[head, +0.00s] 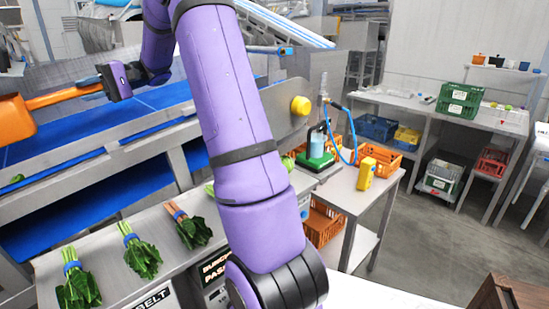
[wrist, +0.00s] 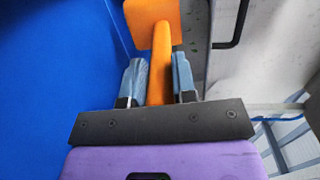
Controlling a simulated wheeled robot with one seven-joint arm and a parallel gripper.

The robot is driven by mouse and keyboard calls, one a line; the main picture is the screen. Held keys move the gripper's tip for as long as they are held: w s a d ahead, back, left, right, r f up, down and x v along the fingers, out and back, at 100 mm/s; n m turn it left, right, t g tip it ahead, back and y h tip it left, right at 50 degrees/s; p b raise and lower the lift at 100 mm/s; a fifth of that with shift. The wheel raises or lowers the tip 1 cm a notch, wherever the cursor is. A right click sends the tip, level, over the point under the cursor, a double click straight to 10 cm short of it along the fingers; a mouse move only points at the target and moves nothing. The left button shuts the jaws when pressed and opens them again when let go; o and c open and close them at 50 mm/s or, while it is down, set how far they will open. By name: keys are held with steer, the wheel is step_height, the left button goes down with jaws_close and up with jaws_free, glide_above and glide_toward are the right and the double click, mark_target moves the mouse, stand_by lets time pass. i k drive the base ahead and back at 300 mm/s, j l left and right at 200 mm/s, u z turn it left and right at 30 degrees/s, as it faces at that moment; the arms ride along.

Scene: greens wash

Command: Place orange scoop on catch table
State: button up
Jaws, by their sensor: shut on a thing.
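The orange scoop (head: 14,122) is at the far left of the head view, its handle pointing right toward my gripper (head: 98,83). In the wrist view the orange scoop (wrist: 153,12) has its handle between the two fingers of my gripper (wrist: 157,78), which is shut on it. The scoop is held up over the blue belt (head: 160,97), apart from it. A steel table (head: 105,202) in front of the belt carries leafy bunches. Another steel table (head: 345,190) stands right of my arm. I cannot tell which is the catch table.
Bunches of greens (head: 142,257) lie on the front steel surface. A back bench (head: 400,100) holds a green crate (head: 460,100). Floor is open at right.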

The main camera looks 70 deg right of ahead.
mark_target(348, 150)
steer(key=k+l+u, duration=0.1)
steer(key=k+u, duration=0.15)
steer(key=k, duration=0.4)
steer(key=k+l+u, duration=0.15)
steer(key=l, duration=0.3)
steer(key=k+l+u, duration=0.15)
steer(key=l, duration=0.25)
steer(key=k+l+u, duration=0.15)
steer(key=k+l, duration=0.15)
steer(key=k+l+u, duration=0.15)
steer(key=l, duration=0.25)
steer(key=k+l, duration=0.5)
steer(key=k, duration=0.15)
steer(key=k+l+z, duration=0.6)
steer(key=k+l, duration=0.15)
steer(key=l, duration=0.3)
steer(key=l+z, duration=0.35)
steer(key=l, duration=0.3)
